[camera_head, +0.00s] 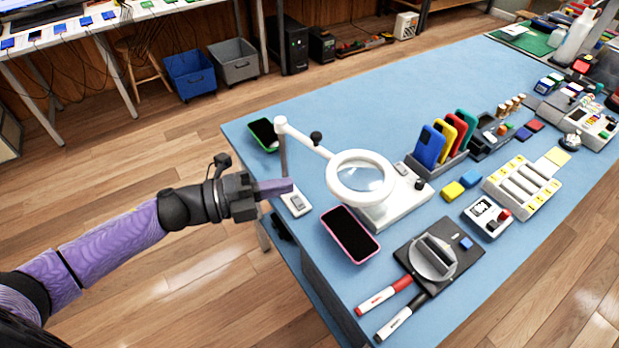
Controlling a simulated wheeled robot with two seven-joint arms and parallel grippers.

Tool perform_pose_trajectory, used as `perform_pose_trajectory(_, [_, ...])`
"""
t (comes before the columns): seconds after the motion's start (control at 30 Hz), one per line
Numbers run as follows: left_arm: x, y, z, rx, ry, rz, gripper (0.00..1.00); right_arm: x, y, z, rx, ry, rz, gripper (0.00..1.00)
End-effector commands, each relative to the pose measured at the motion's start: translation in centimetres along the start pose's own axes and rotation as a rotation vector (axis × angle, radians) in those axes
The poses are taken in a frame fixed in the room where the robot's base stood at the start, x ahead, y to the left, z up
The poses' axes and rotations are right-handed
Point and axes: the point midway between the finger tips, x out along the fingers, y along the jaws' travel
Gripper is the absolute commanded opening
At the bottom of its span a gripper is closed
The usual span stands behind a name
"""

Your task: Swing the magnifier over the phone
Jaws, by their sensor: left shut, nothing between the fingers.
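A white ring magnifier (361,177) hangs on a jointed arm above its white base (400,206) on the blue table. A pink-edged phone (350,235) lies face up in front of the base, just below and left of the lens in the picture. The lens is beside the phone, not over it. Another phone with a green edge (263,135) lies near the table's far left edge. My left gripper (288,187) is shut and empty, at the table's left edge, left of the magnifier and beside its upright post. My right gripper is out of view.
A small white device (296,202) lies by my left gripper. A black turntable fixture (438,255) and two markers (384,296) lie at the front. Coloured phone cases (446,140) stand in a rack behind the magnifier. The far middle of the table (390,95) is clear.

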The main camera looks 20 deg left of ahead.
Motion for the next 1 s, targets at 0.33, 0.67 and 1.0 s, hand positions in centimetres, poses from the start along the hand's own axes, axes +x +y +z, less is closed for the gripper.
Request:
perform_pose_trajectory(0.33, [5.0,-0.1,0.1,0.0,-0.002,0.0,0.0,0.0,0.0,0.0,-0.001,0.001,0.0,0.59])
perform_pose_trajectory(0.67, [5.3,0.0,0.0,-0.001,-0.002,0.001,0.0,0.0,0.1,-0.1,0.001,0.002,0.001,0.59])
perform_pose_trajectory(1.0, [6.3,-0.2,0.1,-0.003,-0.066,-0.001,0.0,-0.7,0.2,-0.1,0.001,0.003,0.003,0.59])
